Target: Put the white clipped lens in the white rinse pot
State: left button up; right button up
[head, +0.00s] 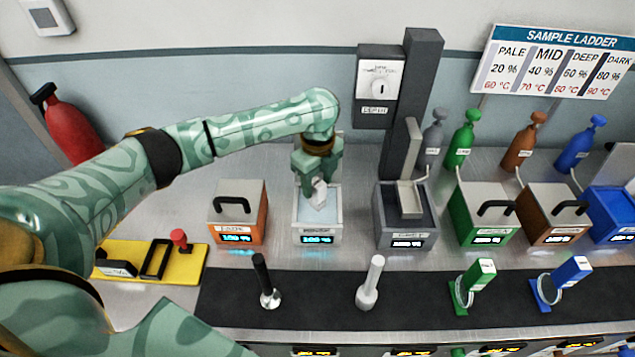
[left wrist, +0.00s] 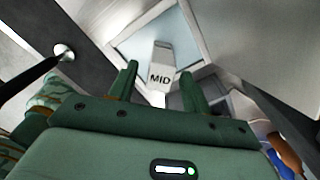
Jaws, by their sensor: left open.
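The white rinse pot (head: 296,228) stands in the row of pots, filled with pale liquid, its display lit blue. The white clipped lens (head: 318,194) is at the pot's opening, its clip tilted upward; the lens part cannot be made out. In the left wrist view the clip (left wrist: 161,62) is marked MID and lies between the fingers, with the pot's pale interior (left wrist: 135,48) behind it. My left gripper (head: 317,186) is over the pot, open around the clip; its fingers also show in the left wrist view (left wrist: 158,82). My right gripper is not in view.
A lidded orange pot (head: 237,228) stands left and a grey pot (head: 405,235) right of the white pot. Green (head: 484,222), brown and blue pots stand farther right. Several upright-handled tools stand on the dark front strip (head: 320,290). A yellow tray (head: 185,262) lies left.

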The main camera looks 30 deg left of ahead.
pick_arm(q)
notch_tip(320, 180, up, 11)
jog(key=p, duration=0.3)
